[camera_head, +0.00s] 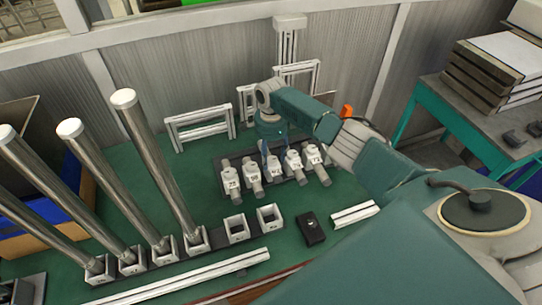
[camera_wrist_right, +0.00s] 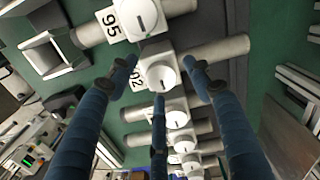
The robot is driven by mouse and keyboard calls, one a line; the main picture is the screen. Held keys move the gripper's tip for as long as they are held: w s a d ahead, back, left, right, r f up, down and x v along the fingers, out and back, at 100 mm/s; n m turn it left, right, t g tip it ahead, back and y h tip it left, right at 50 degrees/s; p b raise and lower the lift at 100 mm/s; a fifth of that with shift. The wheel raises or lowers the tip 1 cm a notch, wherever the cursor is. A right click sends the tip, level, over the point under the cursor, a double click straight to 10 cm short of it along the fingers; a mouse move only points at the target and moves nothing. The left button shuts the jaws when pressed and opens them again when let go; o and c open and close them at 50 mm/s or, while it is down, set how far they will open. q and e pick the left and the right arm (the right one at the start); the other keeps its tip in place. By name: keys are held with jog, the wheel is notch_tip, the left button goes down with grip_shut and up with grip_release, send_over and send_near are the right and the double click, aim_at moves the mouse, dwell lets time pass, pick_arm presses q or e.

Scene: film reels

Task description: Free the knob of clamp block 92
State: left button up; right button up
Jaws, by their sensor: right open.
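Clamp block 92 (camera_wrist_right: 158,70) is a white block with a round, dark-slotted knob, set on a grey bar in the right wrist view. My right gripper (camera_wrist_right: 163,84) is open and empty, with its blue fingers spread around that block. One finger is on each side and one is below the knob; whether any touches it I cannot tell. Clamp block 95 (camera_wrist_right: 133,18) sits above it in that view. In the head view my right gripper (camera_head: 272,158) is over the row of clamp blocks, whose labels are too small to read surely. My left gripper is not in view.
More clamp blocks (camera_wrist_right: 178,117) continue the row closely. Several tall metal rods (camera_head: 160,165) stand in sockets at left. Two open white sockets (camera_head: 235,228) and a black box (camera_head: 310,229) lie in front of the row. White frames (camera_head: 200,127) stand behind it. Green table between is clear.

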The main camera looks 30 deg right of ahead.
jog(key=shift+s+f, duration=0.1)
jog(key=shift+f, duration=0.2)
jog(key=shift+c, duration=1.3)
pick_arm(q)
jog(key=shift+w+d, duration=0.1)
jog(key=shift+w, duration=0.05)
pick_arm(e)
jog(key=c, duration=0.9)
